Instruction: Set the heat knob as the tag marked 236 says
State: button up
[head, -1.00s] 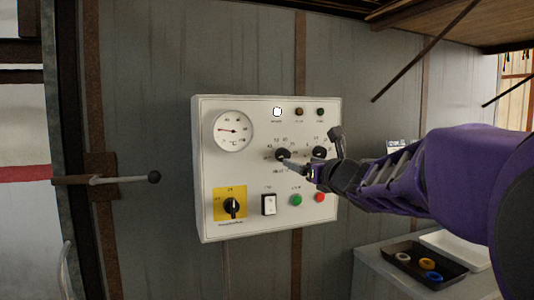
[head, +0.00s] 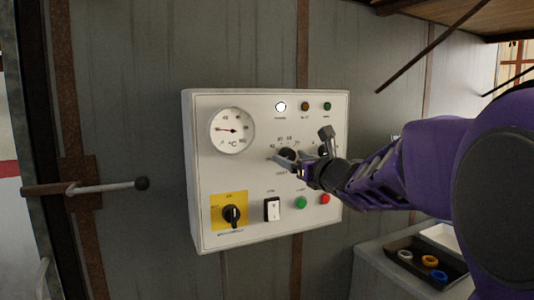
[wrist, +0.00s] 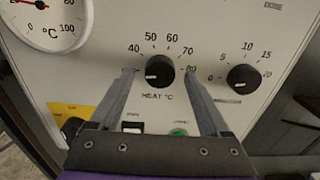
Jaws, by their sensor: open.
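The heat knob (wrist: 159,72) is a black dial on the white control panel, marked HEAT °C, with 40 to 80 legible around it. Its white mark points left, below the 40; the lowest label there is hidden by a finger. My gripper (wrist: 159,80) is open, one finger on each side of the knob, with a visible gap to it on both sides. In the head view the knob (head: 287,154) is partly covered by my gripper. No tag marked 236 is readable in any view.
A second black knob (wrist: 243,77), marked 0 to 20, sits close on the right. The panel (head: 265,235) also has a °C gauge (head: 232,130), a yellow-backed switch (head: 232,214), a rocker switch (head: 272,209), and green (head: 301,203) and red (head: 325,200) buttons. A tray (head: 443,280) stands lower right.

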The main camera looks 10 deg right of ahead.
jog(key=shift+w+a, duration=0.1)
jog(key=shift+w, duration=0.2)
jog(key=shift+c, duration=0.3)
grip_shut()
